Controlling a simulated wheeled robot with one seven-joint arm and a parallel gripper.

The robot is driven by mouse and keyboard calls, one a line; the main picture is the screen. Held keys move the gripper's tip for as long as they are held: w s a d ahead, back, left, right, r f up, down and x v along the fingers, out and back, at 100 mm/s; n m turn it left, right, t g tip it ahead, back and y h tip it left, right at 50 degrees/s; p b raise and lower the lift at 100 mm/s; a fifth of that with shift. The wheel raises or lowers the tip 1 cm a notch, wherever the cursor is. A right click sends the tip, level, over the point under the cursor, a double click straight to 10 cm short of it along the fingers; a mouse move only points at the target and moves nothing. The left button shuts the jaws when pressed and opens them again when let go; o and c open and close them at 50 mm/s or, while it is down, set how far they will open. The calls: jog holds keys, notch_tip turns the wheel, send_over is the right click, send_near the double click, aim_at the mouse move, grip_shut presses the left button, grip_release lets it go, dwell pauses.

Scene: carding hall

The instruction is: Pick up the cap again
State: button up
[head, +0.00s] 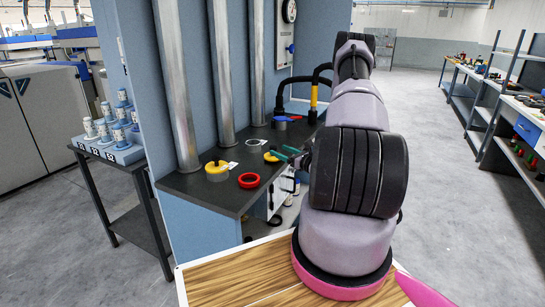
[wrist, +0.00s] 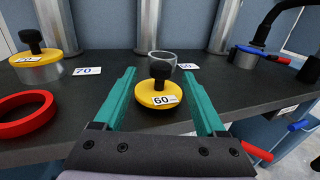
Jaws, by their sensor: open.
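A yellow cap (wrist: 157,93) with a black knob and a "60" label sits on the dark bench top in the wrist view. In the head view this cap (head: 270,157) shows just left of my gripper. My gripper (wrist: 160,72) is open, with one teal finger on each side of the cap and a gap on both sides. In the head view my gripper (head: 288,153) is low over the bench, partly hidden by my arm. A grey open collar (wrist: 162,60) stands just behind the cap.
Another yellow cap (wrist: 37,52), beside a "70" label, sits on a grey collar at the left. A red ring (wrist: 25,115) lies in front of it. A blue-rimmed collar (wrist: 246,56) and a black hose (wrist: 268,22) are at the right. Vertical metal pipes (head: 176,80) stand behind.

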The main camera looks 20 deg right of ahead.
aim_at(268, 153)
jog(key=x, duration=0.8)
jog(key=shift+d+f, duration=0.1)
jog(key=shift+f, duration=0.05)
grip_shut()
